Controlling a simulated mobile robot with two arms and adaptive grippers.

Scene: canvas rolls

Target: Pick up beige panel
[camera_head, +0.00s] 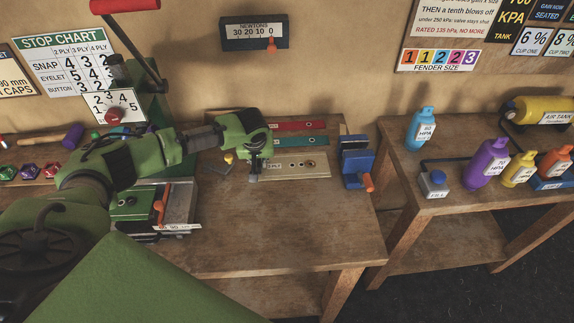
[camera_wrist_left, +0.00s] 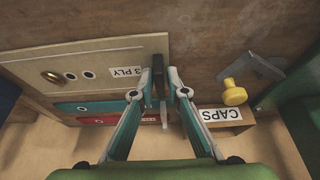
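The beige panel (camera_head: 308,164) lies flat on the middle workbench, with small round holes and a brass ring. In the left wrist view the panel (camera_wrist_left: 98,60) shows its "3 PLY" label near its right end. My left gripper (camera_head: 254,178) points down at the panel's left end in the head view. In the left wrist view its fingertips (camera_wrist_left: 161,78) are close together by that end, with a narrow dark piece between them. I cannot tell if they grip the panel or that piece. The panel looks level with the bench. My right gripper is not in view.
A teal panel (camera_head: 300,141) and a red panel (camera_head: 300,126) lie behind the beige one. A blue clamp-like device (camera_head: 357,160) stands to the right. A green machine (camera_head: 125,207) stands at left. A yellow knob (camera_wrist_left: 234,93) sits near the gripper. The bench front is clear.

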